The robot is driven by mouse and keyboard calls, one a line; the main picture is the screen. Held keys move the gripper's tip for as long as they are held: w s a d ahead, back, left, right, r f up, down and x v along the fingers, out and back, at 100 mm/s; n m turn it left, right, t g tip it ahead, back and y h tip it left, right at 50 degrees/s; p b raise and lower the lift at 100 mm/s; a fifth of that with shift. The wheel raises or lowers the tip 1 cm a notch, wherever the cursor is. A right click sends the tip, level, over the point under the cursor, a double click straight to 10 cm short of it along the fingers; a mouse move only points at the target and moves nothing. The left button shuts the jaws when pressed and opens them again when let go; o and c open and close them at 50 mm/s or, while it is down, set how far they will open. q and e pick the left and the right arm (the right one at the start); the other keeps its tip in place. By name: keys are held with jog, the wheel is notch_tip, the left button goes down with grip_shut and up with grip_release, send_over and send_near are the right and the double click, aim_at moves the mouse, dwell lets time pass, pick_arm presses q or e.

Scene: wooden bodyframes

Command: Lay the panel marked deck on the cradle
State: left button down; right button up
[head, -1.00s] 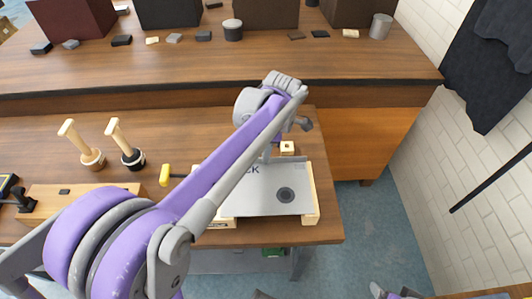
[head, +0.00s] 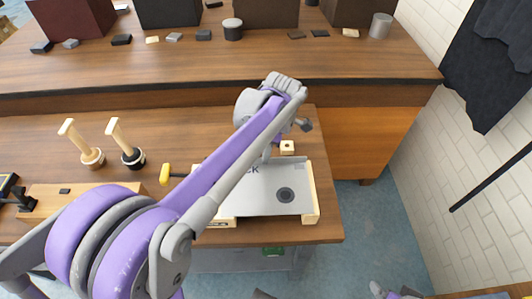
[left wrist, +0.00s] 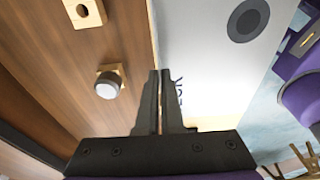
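The deck panel (head: 262,194) is a pale grey sheet with a dark round spot and dark lettering, partly covered by my left arm. It lies level-looking at the wooden cradle (head: 311,194), whose pale rail runs along the panel's right side. I cannot tell whether it rests fully on the cradle. My left gripper (left wrist: 160,75) is at the panel's far edge beside the lettering. Its two dark fingers are nearly together, with the panel's edge (left wrist: 205,55) running in between them. In the head view the fingertips are mostly hidden by the arm. My right gripper does not show.
A small wooden block with a hole (head: 287,147) stands just behind the panel. A yellow-handled tool (head: 166,174) and two wooden-handled stamps (head: 92,157) are to the left. The bench's right edge is close to the cradle. A raised shelf (head: 230,75) runs behind.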

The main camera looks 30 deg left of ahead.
pick_arm(q)
jog(key=shift+c, duration=2.2)
grip_release()
jog(key=shift+r, duration=0.15)
jog(key=shift+r+p, duration=2.55)
jog(key=shift+r, duration=0.85)
jog(key=s+d+f+m+t+p, duration=0.1)
jog(key=s+d+f+m+t, duration=0.1)
jog(key=s+m, duration=0.5)
jog(key=s+d+f+m+t+h, duration=0.1)
jog(key=s+d+f+m+t, duration=0.2)
jog(key=s+m, duration=0.5)
jog(key=d+m+t, duration=0.1)
jog(key=m, duration=0.8)
jog(key=shift+s+d+p, duration=0.3)
jog(key=shift+d+p, duration=0.1)
